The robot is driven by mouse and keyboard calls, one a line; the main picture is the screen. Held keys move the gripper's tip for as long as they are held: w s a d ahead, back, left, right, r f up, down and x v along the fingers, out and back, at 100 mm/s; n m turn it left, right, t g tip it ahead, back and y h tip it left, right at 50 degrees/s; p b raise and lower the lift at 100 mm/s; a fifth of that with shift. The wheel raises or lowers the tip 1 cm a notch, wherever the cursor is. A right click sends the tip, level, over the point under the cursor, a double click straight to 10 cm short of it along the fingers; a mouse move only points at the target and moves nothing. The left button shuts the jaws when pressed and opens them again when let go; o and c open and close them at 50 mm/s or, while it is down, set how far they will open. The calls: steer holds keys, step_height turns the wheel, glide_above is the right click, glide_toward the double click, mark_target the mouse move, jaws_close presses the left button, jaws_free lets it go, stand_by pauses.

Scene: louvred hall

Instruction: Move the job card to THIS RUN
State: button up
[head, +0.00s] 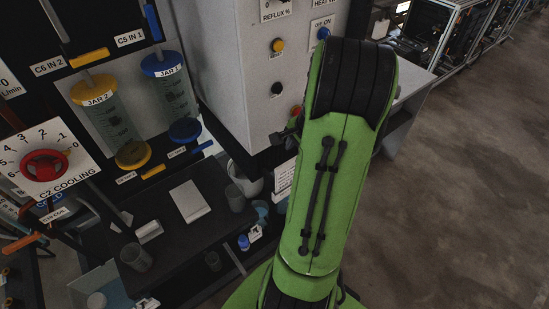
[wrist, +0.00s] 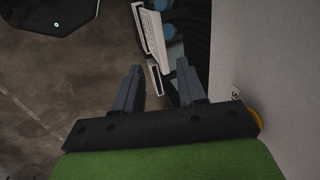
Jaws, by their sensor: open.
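My gripper (wrist: 157,84) is open in the wrist view, its two dark fingers apart with nothing between their tips. Just beyond the fingers, a white board or holder (wrist: 150,32) shows at a steep angle, with a second pale piece at its lower end. I cannot tell whether either is the job card. In the head view, a white panel with small lettering (head: 284,180) stands beside my green arm, partly covered by it. No THIS RUN label is readable. The head view does not clearly show my fingers.
A grey cabinet (head: 225,85) with knobs stands close by. Jars (head: 112,115) and a red-handled C2 COOLING dial (head: 45,165) are at the left. A dark bench (head: 170,250) holds a white block (head: 190,200) and cups. Open floor (head: 460,180) lies at the right.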

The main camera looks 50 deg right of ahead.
mark_target(289, 163)
steer(key=b+x, duration=0.6)
steer(key=x, duration=0.3)
steer(key=shift+w+f+b, duration=0.1)
steer(key=shift+f+b, duration=0.25)
steer(key=shift+r, duration=0.1)
jaws_close()
stand_by(1.0)
